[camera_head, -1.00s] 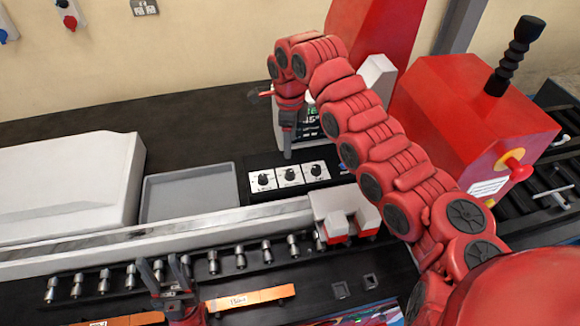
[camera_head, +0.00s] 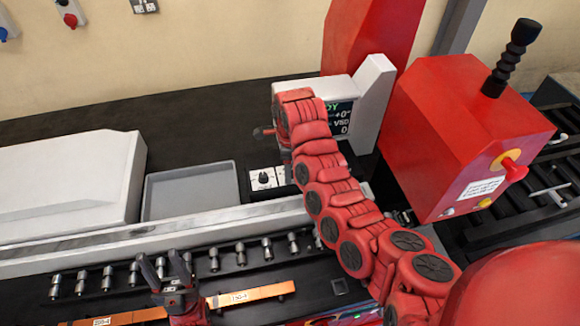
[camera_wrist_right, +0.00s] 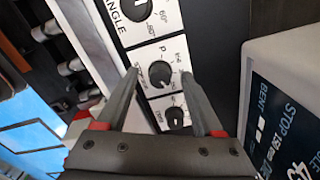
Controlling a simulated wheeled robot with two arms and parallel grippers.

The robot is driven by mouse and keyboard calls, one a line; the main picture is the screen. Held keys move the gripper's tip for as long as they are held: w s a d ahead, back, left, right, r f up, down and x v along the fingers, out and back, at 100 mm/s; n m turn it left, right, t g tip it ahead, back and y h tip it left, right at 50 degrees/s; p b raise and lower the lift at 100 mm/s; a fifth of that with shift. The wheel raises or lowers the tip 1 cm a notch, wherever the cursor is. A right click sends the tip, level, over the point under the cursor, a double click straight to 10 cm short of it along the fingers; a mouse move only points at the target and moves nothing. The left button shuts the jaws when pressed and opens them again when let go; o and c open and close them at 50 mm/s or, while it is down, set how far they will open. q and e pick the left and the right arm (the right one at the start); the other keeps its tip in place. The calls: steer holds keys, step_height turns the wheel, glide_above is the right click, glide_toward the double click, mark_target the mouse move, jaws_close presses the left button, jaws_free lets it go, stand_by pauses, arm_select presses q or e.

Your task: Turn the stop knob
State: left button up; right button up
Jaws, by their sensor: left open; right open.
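A control panel carries a row of black knobs on white plates. In the head view the left knob (camera_head: 263,178) is clear, and my right arm hides the others. In the right wrist view I see three knobs: one marked ANGLE (camera_wrist_right: 138,8), a middle knob (camera_wrist_right: 159,74) and a smaller-looking knob (camera_wrist_right: 174,117). My left gripper (camera_head: 163,266) is open and empty over the near bench.
A display (camera_head: 340,117) stands behind the panel; it also shows in the right wrist view (camera_wrist_right: 290,125). A grey tray (camera_head: 190,193) lies left of the knobs. Metal pins and an orange bar (camera_head: 250,296) are in front. A red machine box (camera_head: 460,140) stands at the right.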

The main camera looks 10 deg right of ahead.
jaws_close()
stand_by(0.4)
